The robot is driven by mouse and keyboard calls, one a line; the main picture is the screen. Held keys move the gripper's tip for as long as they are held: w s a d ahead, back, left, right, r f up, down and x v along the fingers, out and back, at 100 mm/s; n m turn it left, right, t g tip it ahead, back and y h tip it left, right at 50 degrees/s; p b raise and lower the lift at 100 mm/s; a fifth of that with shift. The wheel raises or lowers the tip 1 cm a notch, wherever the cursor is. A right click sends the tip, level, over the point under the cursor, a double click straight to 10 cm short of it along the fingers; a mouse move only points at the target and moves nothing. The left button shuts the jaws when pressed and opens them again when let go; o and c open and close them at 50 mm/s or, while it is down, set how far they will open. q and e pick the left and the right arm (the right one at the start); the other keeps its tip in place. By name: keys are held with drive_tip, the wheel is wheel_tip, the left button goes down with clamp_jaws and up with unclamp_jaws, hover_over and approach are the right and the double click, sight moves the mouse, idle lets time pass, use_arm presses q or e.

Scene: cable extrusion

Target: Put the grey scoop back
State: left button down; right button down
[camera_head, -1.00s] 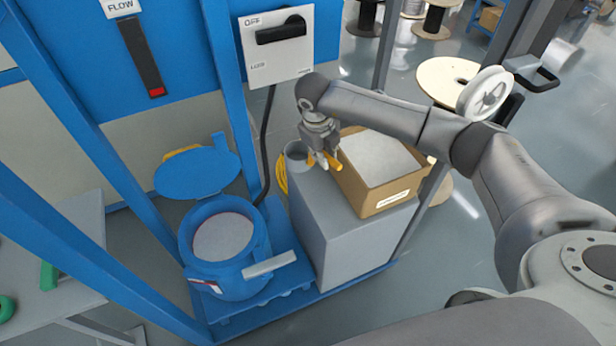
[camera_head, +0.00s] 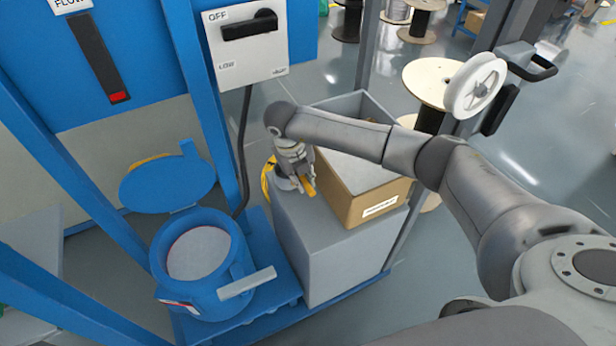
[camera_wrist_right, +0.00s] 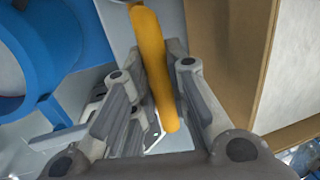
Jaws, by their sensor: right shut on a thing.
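My right gripper (camera_head: 303,178) is over the back left corner of the grey cabinet top, left of the cardboard box. It is shut on an orange-yellow handle (camera_wrist_right: 149,45), which I take to be the grey scoop's. In the right wrist view the handle runs between the two fingers. The scoop's grey bowl cannot be made out. My left gripper is not in view.
The cardboard box (camera_head: 375,208) with pale contents stands on the grey cabinet (camera_head: 335,262). A blue drum (camera_head: 207,285) with its lid (camera_head: 167,184) open is at the left. A switch panel (camera_head: 246,45) and blue posts are behind. The cabinet's front left top is clear.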

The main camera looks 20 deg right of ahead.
drive_tip(key=shift+w+d+f, duration=0.2)
drive_tip(key=shift+d+f, duration=0.1)
drive_tip(key=shift+s+a, duration=0.15)
drive_tip(key=shift+a, duration=0.1)
drive_tip(key=shift+f, duration=0.1)
drive_tip(key=c, duration=1.4)
unclamp_jaws()
drive_tip(key=shift+d, duration=0.1)
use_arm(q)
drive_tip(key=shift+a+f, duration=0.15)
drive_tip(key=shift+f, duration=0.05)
